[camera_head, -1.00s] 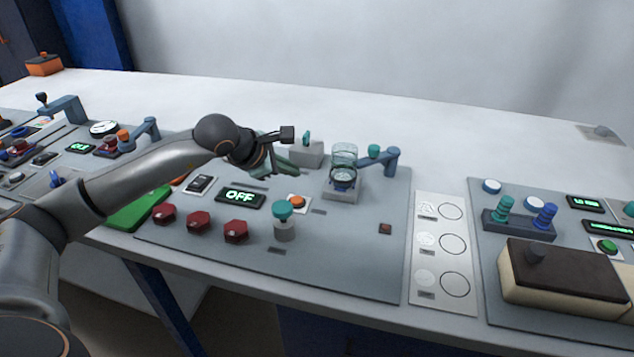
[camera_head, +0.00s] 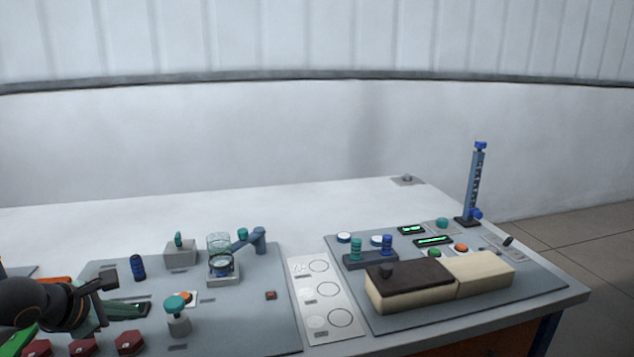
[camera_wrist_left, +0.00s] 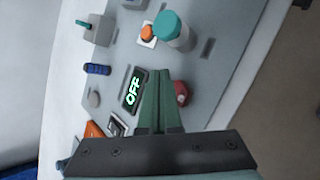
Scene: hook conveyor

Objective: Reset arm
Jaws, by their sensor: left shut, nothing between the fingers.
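My left gripper (camera_head: 100,312) is at the lower left of the head view, over the grey control panel (camera_head: 240,320). In the left wrist view its green fingers (camera_wrist_left: 158,80) are shut together with nothing between them. They point across the panel beside the black display reading OFF (camera_wrist_left: 133,91). A red knob (camera_wrist_left: 182,93) lies just right of the fingers. Most of my left arm is out of the head view. My right gripper does not show.
A teal-topped button (camera_head: 176,308), a glass cylinder (camera_head: 219,246) and a blue cylinder (camera_head: 138,267) stand on the panel. A card with circles (camera_head: 326,315) lies to the right. Farther right is a dark-and-cream box (camera_head: 410,283). The table's back is mostly clear.

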